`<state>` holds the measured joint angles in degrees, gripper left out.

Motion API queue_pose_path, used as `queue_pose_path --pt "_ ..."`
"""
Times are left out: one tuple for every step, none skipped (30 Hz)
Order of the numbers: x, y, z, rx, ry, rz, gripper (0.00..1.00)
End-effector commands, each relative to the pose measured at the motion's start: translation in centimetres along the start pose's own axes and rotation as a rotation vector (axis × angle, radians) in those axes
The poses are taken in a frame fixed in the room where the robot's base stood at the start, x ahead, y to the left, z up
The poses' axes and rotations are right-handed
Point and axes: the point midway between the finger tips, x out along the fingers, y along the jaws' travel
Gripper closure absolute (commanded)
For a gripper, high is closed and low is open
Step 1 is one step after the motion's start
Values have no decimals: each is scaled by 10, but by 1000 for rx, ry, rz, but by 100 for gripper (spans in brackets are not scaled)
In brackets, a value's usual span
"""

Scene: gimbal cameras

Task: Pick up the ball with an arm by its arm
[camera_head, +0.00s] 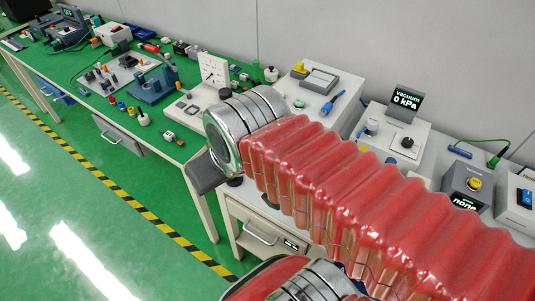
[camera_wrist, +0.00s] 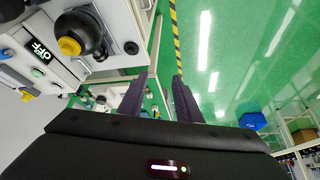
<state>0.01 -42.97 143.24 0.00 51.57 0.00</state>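In the wrist view, my gripper (camera_wrist: 158,84) has its two dark fingers apart, with nothing held between them. Past the fingers I see the green floor and the edge of a bench. A black rounded thing with a yellow tip (camera_wrist: 84,34) is at the upper left of the wrist view, apart from the fingers. I cannot tell whether it is the ball. In the head view, my red ribbed arm crosses the right half and hides part of the bench. My fingers cannot be made out there. No other clear ball can be picked out.
A long green-topped bench (camera_head: 98,92) holds many small devices. Yellow-black floor tape (camera_head: 124,202) runs along the bench. A blue bin (camera_wrist: 252,121) is on the floor. The floor at left is clear.

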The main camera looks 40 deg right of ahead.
Motion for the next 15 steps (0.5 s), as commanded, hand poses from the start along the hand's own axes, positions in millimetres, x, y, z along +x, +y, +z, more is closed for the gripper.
queue_pose_path --pt "0 0 0 0 0 0 69" --pt "0 0 0 0 0 0 69" --pt "0 0 0 0 0 0 69" --pt "0 0 0 0 0 0 69" --pt "0 0 0 0 0 0 69" --pt "0 0 0 0 0 0 69" --pt "0 0 0 0 0 0 69" --pt "0 0 0 0 0 0 69" --pt "0 0 0 0 0 0 67" --pt "0 0 0 0 0 0 65" --pt "0 0 0 -1 -1 0 62" --pt "0 1 -1 -2 -3 1 60" --pt "0 1 -2 -3 -5 2 57" --pt "0 2 -3 -5 -8 4 55" --pt "1 4 -5 -9 -13 6 53"
